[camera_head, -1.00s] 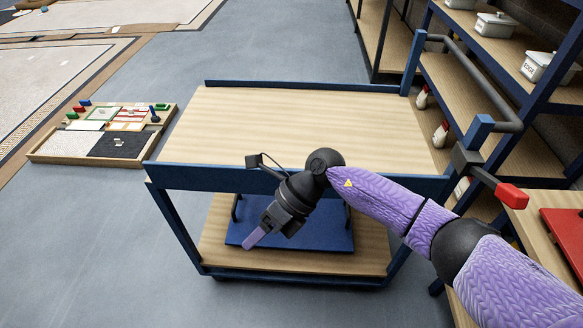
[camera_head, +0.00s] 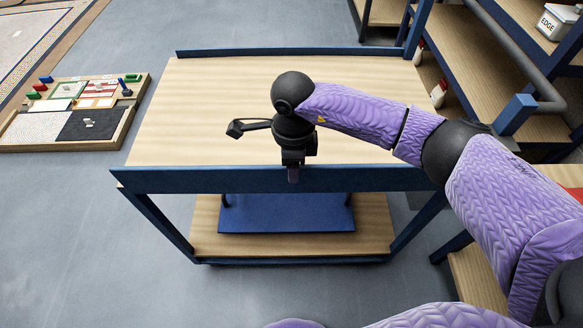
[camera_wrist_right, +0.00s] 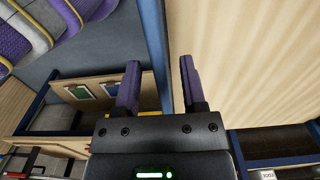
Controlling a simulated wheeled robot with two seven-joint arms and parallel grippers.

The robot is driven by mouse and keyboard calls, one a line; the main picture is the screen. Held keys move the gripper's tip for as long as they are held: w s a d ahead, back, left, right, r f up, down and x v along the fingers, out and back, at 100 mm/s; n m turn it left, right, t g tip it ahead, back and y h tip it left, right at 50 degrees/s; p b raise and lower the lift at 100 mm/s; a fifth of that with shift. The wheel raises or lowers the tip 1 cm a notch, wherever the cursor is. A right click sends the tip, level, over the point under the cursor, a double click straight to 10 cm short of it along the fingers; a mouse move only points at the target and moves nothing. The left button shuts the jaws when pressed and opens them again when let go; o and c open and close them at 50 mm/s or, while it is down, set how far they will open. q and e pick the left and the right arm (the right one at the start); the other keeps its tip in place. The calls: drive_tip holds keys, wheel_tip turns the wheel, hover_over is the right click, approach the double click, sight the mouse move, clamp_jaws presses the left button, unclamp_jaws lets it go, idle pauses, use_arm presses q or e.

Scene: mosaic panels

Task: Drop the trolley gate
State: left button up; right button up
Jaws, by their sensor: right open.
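The trolley (camera_head: 230,100) has a wooden top deck with a blue front board (camera_head: 380,179), which looks like its gate and stands upright along the near edge. My right gripper (camera_head: 293,175) points down at the middle of this board. In the right wrist view the open fingers (camera_wrist_right: 159,65) stand on either side of the blue board (camera_wrist_right: 155,30), with gaps between. In the head view the finger tips are mostly hidden by the wrist. My left gripper is out of view.
A blue platform (camera_head: 285,215) lies on the trolley's lower shelf (camera_head: 372,215). Shelving (camera_head: 480,90) with a grey handle rail (camera_head: 515,60) stands close on the right. A tray of mosaic pieces (camera_head: 60,145) lies on the floor at left. The trolley's top deck is empty.

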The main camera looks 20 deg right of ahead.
wheel_tip(320, 180, down, 2)
clamp_jaws()
idle(0.3)
idle(1.3)
